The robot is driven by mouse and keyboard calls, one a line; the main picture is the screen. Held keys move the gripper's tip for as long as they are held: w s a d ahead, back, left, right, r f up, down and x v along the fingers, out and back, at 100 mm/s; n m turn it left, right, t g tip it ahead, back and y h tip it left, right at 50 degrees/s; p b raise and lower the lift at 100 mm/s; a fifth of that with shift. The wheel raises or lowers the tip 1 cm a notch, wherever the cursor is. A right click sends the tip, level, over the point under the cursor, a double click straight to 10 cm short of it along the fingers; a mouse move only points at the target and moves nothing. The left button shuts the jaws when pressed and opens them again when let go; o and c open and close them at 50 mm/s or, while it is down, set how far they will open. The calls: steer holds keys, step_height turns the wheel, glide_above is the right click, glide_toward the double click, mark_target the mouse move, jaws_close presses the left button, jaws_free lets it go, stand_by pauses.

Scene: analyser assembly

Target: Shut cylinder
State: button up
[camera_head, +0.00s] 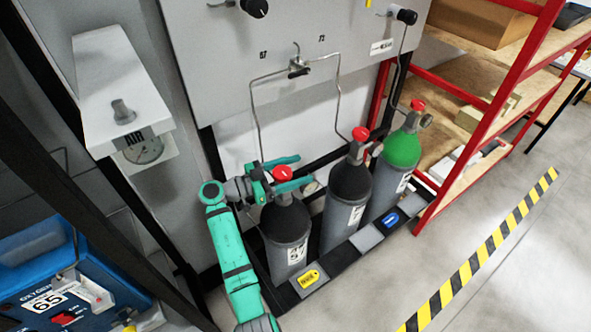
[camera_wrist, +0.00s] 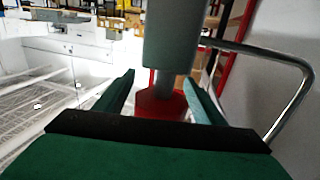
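Three gas cylinders stand in a row: the left cylinder (camera_head: 287,245), dark-topped with a yellow tag at its foot, the middle dark-topped cylinder (camera_head: 345,205), and the right green-topped cylinder (camera_head: 402,150). Each has a red valve knob. My gripper (camera_head: 303,170) is at the top of the left cylinder, its green fingers on either side of the left red knob (camera_head: 282,174). In the wrist view this knob (camera_wrist: 160,104) lies between the fingers. A gap shows on its left; contact on the right is unclear. The gripper looks open.
Thin metal pipes (camera_head: 338,95) run from the wall panel (camera_head: 290,35) to the cylinders. A red-framed shelf (camera_head: 490,110) stands at right, a white wall-mounted unit (camera_head: 120,90) at left. A blue case (camera_head: 50,270) is at lower left. Floor beyond the striped tape (camera_head: 480,260) is clear.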

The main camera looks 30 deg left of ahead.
steer(key=v, duration=1)
steer(key=shift+s+a, duration=0.25)
steer(key=shift+s, duration=0.05)
steer(key=shift+r, duration=0.1)
